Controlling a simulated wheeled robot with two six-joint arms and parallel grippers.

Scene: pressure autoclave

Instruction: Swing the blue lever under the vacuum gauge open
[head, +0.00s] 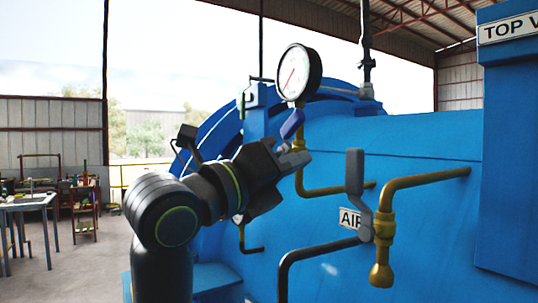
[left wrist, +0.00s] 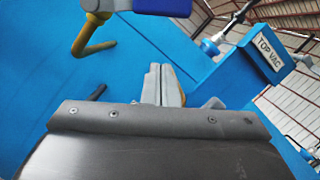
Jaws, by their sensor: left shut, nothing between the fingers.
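The blue lever (head: 291,124) slants under the round white-faced vacuum gauge (head: 298,73), on a brass pipe. Its lower end is just above my left gripper (head: 300,158) in the head view. In the left wrist view the lever (left wrist: 162,6) crosses the top edge, partly cut off, with its brass pipe (left wrist: 98,38) beside it. The left fingers (left wrist: 160,82) are shut and empty, below the lever with a visible gap in that view. Whether they touch it in depth cannot be told. My right gripper is not in view.
A grey lever (head: 355,171) stands upright on a brass valve (head: 384,228) to the right, near the AIR sign (head: 349,218). A black pipe (head: 320,251) runs below. The blue autoclave wall (head: 430,220) is close behind. A table (head: 28,203) stands far left.

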